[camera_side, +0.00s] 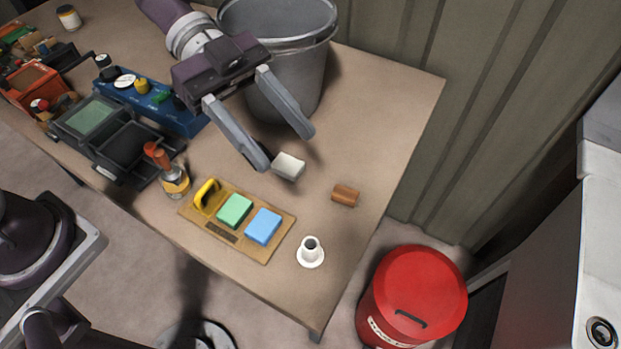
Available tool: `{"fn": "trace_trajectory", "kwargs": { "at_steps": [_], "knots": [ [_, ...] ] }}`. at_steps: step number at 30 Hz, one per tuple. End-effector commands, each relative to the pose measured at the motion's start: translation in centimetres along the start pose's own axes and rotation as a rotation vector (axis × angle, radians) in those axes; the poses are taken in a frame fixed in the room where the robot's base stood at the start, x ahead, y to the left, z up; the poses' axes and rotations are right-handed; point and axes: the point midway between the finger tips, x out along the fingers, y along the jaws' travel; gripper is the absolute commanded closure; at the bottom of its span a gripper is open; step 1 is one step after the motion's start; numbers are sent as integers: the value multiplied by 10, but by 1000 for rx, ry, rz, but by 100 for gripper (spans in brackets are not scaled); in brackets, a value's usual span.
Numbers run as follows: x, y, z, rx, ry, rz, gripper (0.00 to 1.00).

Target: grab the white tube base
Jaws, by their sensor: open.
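The white tube base (311,254) stands upright on the table near its front right corner. It has a round flat foot and a short tube with a dark opening. My gripper (285,152) is open, with its two long grey fingers spread apart and nothing held between them. It is above and behind the tube base in the picture, well apart from it. A small white block (288,166) lies just below the fingertips; I cannot tell whether a finger touches it.
A wooden board (222,234) holds a yellow handle (206,197), a green block (235,210) and a blue block (263,226), left of the tube base. A brown block (345,195) lies behind it. A grey bin (290,60) stands at the back. A red bin (412,297) stands off the table.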

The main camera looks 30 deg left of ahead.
Motion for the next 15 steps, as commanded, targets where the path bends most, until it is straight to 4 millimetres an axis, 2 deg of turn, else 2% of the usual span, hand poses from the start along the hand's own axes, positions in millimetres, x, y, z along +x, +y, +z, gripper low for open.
{"fn": "trace_trajectory", "kwargs": {
  "at_steps": [1,3,9,12,15],
  "knots": [
    [10,1,24,-15,3,4,47],
    [24,1,57,-14,3,2,47],
    [61,0,148,-7,0,-1,47],
    [73,-1,176,-1,0,-4,47],
    [81,-2,186,4,0,-4,47]
  ]
}}
